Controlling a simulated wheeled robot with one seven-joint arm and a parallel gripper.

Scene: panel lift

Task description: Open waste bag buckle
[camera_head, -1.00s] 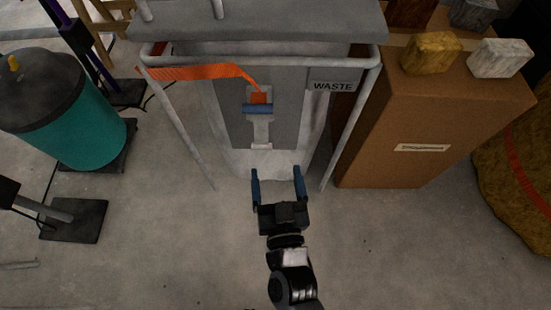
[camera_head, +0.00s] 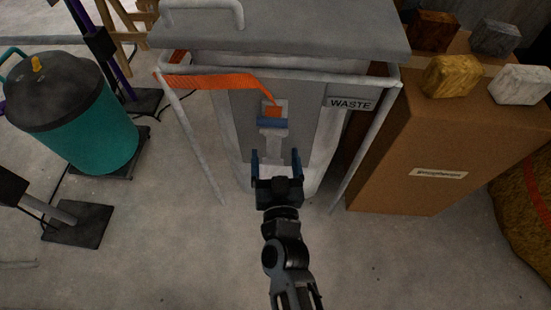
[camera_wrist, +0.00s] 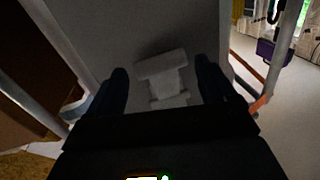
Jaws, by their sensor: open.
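The waste bag buckle is on the front of the grey bin (camera_head: 340,138) in the head view. It has a blue bar (camera_head: 272,122) across a pale grey tongue (camera_head: 271,140). An orange strap (camera_head: 215,82) runs to it from the upper left of the frame. My gripper (camera_head: 275,154) is open and empty, just below the blue bar in the picture, with a blue finger on each side of the tongue's lower end. In the wrist view, a pale T-shaped buckle part (camera_wrist: 163,72) shows between the dark fingers. I cannot tell whether they touch it.
A pale tubular frame (camera_head: 364,138) surrounds the bin, under a grey lid (camera_head: 300,32). A WASTE label (camera_head: 351,103) is at the right. A cardboard box (camera_head: 420,145) stands right, a teal tank (camera_head: 90,135) left. The floor in front is clear.

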